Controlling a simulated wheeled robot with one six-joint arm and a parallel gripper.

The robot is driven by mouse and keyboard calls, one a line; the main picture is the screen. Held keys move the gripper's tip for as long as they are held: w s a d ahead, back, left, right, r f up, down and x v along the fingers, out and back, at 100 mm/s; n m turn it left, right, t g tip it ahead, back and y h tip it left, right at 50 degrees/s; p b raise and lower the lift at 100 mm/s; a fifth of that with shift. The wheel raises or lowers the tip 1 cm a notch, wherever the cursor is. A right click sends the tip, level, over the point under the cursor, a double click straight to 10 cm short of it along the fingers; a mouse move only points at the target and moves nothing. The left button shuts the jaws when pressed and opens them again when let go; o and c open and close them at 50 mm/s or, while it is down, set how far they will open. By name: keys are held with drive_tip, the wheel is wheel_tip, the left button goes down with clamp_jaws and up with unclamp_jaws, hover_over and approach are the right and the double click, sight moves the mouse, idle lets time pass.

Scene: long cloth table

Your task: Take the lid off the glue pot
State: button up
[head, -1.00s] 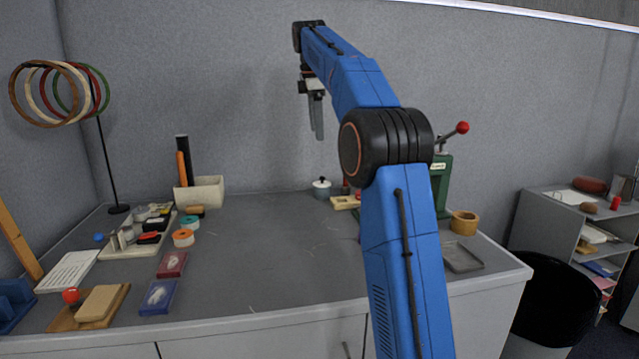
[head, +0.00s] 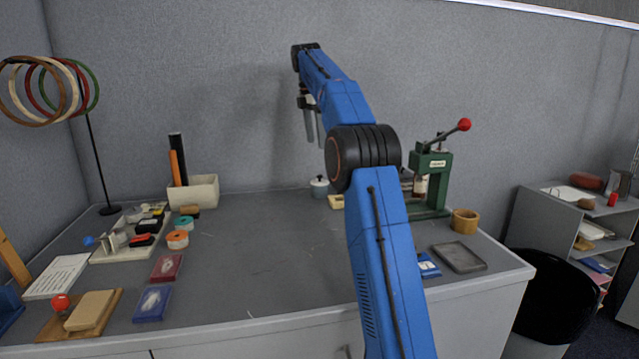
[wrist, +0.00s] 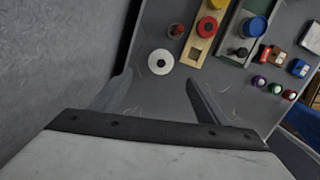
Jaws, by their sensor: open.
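The glue pot (head: 319,190) is a small grey-blue pot standing near the back of the table, by the wall. Its lid (head: 319,181) is pale with a dark knob and sits on the pot. My gripper (head: 315,138) is open and empty, pointing down, high above the pot. Its two fingers are spread apart in the wrist view (wrist: 158,85).
A wooden holder (wrist: 201,40) with red and yellow round items stands close to the pot. A green lever press (head: 435,180) is at the right. A white box (head: 195,191) stands at the back left. The middle of the table (head: 265,250) is clear.

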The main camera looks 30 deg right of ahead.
drive_tip(key=f, duration=0.5)
drive_tip(key=d+f, duration=0.1)
drive_tip(key=f, duration=0.2)
drive_tip(key=shift+s, duration=0.1)
drive_tip(key=shift+s+f, duration=0.1)
drive_tip(key=shift+f, duration=2.5)
drive_tip(key=c, duration=1.1)
